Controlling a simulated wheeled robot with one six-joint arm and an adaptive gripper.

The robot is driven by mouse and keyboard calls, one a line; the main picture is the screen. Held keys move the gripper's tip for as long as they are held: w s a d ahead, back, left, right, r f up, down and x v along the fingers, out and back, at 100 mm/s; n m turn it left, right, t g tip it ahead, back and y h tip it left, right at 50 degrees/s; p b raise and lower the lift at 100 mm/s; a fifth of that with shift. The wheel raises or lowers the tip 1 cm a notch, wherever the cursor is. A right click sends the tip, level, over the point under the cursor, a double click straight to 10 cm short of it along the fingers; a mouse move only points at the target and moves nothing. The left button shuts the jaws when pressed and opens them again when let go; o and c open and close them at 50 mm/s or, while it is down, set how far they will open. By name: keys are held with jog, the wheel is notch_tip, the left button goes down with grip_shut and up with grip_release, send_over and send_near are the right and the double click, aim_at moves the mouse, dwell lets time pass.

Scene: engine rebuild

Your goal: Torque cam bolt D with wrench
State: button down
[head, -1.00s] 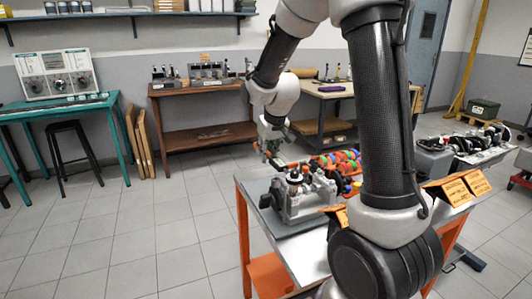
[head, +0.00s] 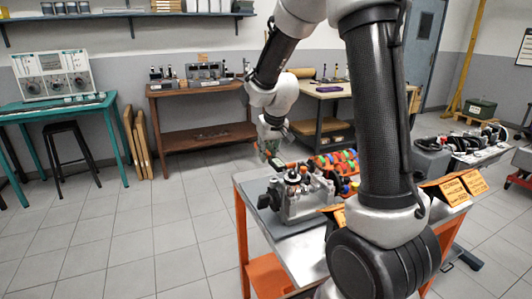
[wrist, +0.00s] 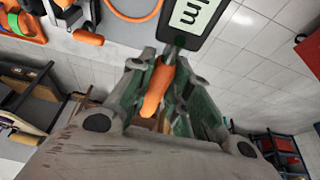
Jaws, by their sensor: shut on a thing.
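The torque wrench shows in the wrist view, with an orange grip (wrist: 157,88) and a dark head with a pale display (wrist: 190,15) reading "Nm". My gripper (wrist: 164,60) is shut on the wrench. In the head view my gripper (head: 269,150) hangs just above and to the left of the engine block (head: 298,205), near its upper left side. The grey engine block stands on the metal-topped orange cart (head: 245,185). Whether the wrench touches any bolt cannot be told. Cam bolt D cannot be picked out at this size.
Orange labelled signs (head: 455,188) stand at the right, with a bench of parts (head: 480,145) behind. A brown shelf table (head: 205,135) is at the back.

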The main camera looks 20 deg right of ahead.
jog(key=shift+w+d+r+m, duration=0.1)
jog(key=shift+d+m, duration=0.2)
jog(key=shift+d, duration=0.15)
dwell(1.0)
jog(key=shift+a+n, duration=0.7)
jog(key=shift+a, duration=0.35)
dwell(1.5)
jog(key=shift+r, duration=1)
dwell(2.1)
jog(key=shift+r, duration=1.4)
